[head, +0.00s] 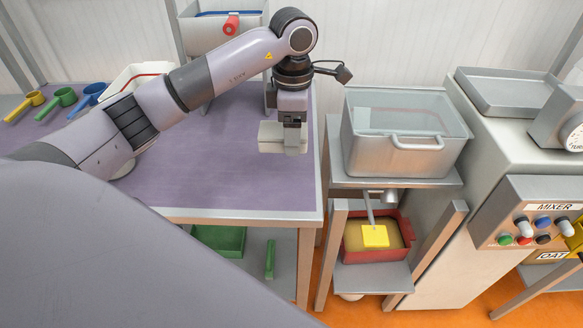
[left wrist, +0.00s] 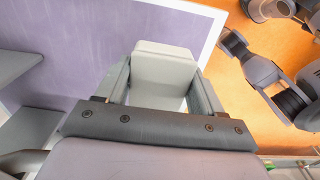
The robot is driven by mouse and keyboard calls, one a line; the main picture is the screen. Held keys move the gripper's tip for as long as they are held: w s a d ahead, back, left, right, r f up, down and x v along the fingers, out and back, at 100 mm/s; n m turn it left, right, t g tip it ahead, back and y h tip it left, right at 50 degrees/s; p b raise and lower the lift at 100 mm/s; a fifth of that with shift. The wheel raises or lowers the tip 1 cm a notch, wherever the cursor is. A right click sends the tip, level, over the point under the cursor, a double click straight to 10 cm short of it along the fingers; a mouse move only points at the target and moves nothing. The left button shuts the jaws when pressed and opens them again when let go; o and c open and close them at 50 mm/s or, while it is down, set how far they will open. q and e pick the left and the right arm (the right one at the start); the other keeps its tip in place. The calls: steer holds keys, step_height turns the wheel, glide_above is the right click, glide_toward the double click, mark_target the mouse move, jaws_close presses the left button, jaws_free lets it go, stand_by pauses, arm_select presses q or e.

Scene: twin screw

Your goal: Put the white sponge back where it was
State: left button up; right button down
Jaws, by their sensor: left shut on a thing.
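My left gripper (head: 291,122) is shut on the white sponge (head: 270,138), a pale block held over the right part of the purple table. In the left wrist view the sponge (left wrist: 165,68) sits between the two fingers of the gripper (left wrist: 165,90), with the purple surface behind it. The head view does not clearly show whether the sponge touches the table. My right gripper does not show in the head view.
The purple table top (head: 225,190) is mostly clear. Yellow, green and blue scoops (head: 63,98) and a white bin (head: 125,82) are at its left. A clear-walled container (head: 400,130) stands right of the table, above a red tray (head: 352,248). A mixer panel (head: 540,222) is further right.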

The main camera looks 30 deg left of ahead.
mark_target(293, 180)
arm_select(q)
step_height(293, 180, down, 10)
steer(key=shift+f, duration=0.2)
stand_by(0.3)
steer(key=shift+f, duration=0.2)
steer(key=o, duration=1)
steer(key=shift+r, duration=0.15)
steer(key=shift+r+p, duration=0.2)
steer(key=shift+p, duration=0.2)
step_height(293, 180, up, 12)
steer(key=shift+f+b, duration=0.1)
steer(key=shift+b, duration=0.65)
